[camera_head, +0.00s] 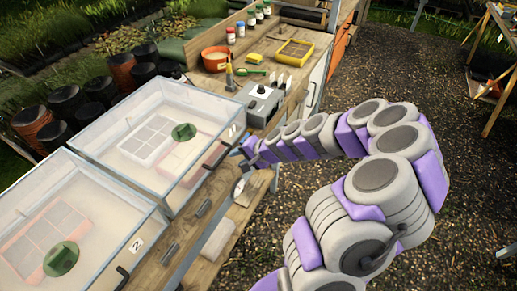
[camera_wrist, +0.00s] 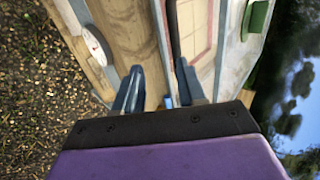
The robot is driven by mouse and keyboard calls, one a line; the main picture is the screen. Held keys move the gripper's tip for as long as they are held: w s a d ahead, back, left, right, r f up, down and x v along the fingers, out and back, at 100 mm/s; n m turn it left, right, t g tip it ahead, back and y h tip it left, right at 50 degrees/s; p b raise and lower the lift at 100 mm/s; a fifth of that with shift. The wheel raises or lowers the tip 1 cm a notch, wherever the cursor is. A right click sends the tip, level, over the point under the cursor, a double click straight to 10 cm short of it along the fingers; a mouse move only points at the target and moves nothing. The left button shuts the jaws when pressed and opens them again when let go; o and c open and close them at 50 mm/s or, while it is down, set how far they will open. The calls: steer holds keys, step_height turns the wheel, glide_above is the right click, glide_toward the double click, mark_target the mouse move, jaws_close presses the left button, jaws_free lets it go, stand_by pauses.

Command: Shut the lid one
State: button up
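Two clear-lidded boxes stand side by side on the bench at left. The nearer box (camera_head: 160,222) has a similar label (camera_head: 136,245) and handle (camera_head: 122,276). I cannot read which label says one, nor tell whether either lid is fully down. My gripper (camera_head: 245,150) is at the farther box's front right corner. In the wrist view my gripper (camera_wrist: 158,85) is open, its fingers apart, with a dark bar (camera_wrist: 172,35) between or just beyond them.
Trays and green round objects (camera_head: 184,131) (camera_head: 61,258) show through the lids. A grey device (camera_head: 259,100), an orange pot (camera_head: 215,59) and a yellow tray (camera_head: 295,53) stand on the bench beyond. Dark pots (camera_head: 65,103) line the back. Gravel ground lies open at right.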

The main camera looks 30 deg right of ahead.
steer(key=p+v, duration=0.2)
steer(key=v, duration=0.9)
steer(key=shift+a+r, duration=0.2)
steer(key=s+a+r+n+g, duration=0.45)
steer(key=s+a+n, duration=0.25)
steer(key=s+a, duration=0.45)
steer(key=s+a+r+n+g+h, duration=0.1)
steer(key=s+r+n+g+h, duration=0.1)
steer(key=s, duration=0.6)
steer(key=s+r+n+g+h, duration=0.2)
steer(key=s+g+h, duration=0.1)
steer(key=s, duration=0.5)
steer(key=shift+s+a, duration=0.4)
